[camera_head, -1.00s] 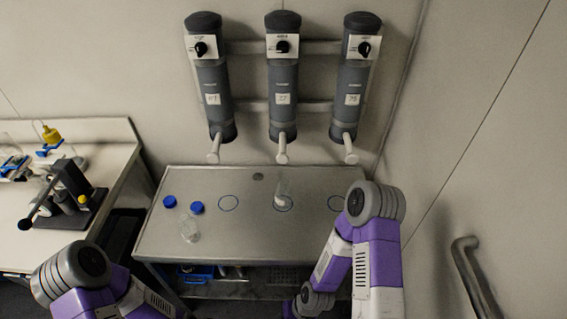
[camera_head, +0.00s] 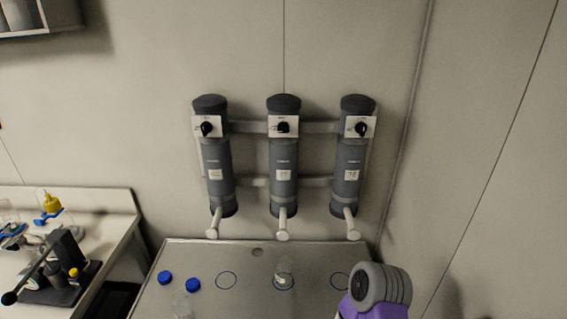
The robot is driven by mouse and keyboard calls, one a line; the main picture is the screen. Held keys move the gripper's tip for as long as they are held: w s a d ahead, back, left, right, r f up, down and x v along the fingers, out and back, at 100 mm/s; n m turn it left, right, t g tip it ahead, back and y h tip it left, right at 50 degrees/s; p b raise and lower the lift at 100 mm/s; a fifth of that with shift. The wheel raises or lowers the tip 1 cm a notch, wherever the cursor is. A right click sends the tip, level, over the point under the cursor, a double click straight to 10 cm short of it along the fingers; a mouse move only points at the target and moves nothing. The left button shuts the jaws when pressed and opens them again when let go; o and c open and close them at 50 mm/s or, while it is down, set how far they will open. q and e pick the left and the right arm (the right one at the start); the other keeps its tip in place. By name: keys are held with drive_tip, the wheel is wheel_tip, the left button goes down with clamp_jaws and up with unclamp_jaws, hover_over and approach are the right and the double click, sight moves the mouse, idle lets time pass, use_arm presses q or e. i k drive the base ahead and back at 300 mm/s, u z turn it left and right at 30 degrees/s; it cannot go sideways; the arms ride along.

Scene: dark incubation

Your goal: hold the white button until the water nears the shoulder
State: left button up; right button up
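Three grey cylinder dispensers hang on the wall: left (camera_head: 218,160), middle (camera_head: 284,155) and right (camera_head: 350,160). Each has a white plate with a black knob near its top and a pale round-ended spout at its bottom. I cannot tell which part is the white button. A clear bottle (camera_head: 284,268) stands at the middle ring on the metal bench, below the middle spout (camera_head: 283,225). Its water level cannot be made out. Another clear bottle (camera_head: 182,306) stands at the front left, cut by the lower edge. Neither gripper is in view.
Two blue caps (camera_head: 165,277) lie on the metal bench (camera_head: 250,300) at the left. The left and right marked rings are empty. A side table (camera_head: 110,218) with lab equipment stands at left. One of my purple arm links covers the bench's right end.

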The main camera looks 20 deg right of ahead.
sight(282, 235)
drive_tip(key=k, duration=0.5)
drive_tip(key=u, duration=1.2)
drive_tip(key=i, duration=0.95)
drive_tip(key=z, duration=1.95)
